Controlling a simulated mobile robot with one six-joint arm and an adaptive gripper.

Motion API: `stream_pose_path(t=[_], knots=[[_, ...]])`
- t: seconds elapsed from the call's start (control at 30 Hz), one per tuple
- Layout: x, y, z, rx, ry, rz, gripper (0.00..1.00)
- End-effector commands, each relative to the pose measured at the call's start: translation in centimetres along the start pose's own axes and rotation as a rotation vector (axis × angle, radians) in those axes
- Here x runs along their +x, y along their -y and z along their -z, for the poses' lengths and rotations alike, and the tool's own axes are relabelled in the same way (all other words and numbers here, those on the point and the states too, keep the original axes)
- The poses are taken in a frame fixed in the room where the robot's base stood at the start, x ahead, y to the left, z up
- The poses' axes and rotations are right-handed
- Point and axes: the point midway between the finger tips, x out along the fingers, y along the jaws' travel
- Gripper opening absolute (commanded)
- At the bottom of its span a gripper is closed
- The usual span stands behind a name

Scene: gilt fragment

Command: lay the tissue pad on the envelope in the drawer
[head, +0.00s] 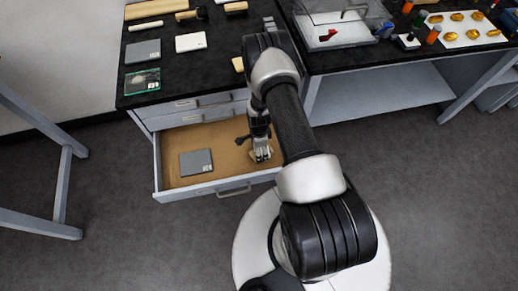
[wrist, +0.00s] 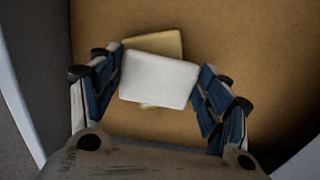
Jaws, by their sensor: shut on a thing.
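The open drawer (head: 222,142) has a tan-brown floor and sticks out below the black worktop. My gripper (wrist: 160,92) is low inside its right part in the head view (head: 262,155). Its blue-padded fingers are shut on the white tissue pad (wrist: 159,80), one at each side. A yellowish-tan envelope (wrist: 155,42) lies on the drawer floor (wrist: 230,30) beneath the pad, which hides most of it. The envelope shows past the pad's upper edge, with a sliver below. I cannot tell whether the pad touches it.
A dark grey square with a label (head: 196,163) lies at the drawer's left. The worktop (head: 218,60) holds a grey square (head: 142,51), a white block (head: 190,42), a glass-like plate (head: 142,81) and brushes. A clear case (head: 340,25) stands to the right.

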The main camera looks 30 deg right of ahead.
Motion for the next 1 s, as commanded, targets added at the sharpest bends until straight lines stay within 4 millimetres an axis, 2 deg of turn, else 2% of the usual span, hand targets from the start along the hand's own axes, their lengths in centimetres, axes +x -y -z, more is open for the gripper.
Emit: stream_pose_path(t=[0.2, 0.23, 0.5, 0.87, 1.0], knots=[[0.5, -0.1, 0.0, 0.0, 0.0, -0.001, 0.6], [0.3, -0.1, 0.0, 0.0, 0.0, -0.001, 0.72], [0.3, -0.1, 0.0, 0.0, 0.0, -0.001, 0.9], [0.2, -0.1, 0.0, 0.0, 0.0, -0.001, 0.9], [-0.8, 0.0, 0.0, 0.0, 0.0, 0.0, 0.9]])
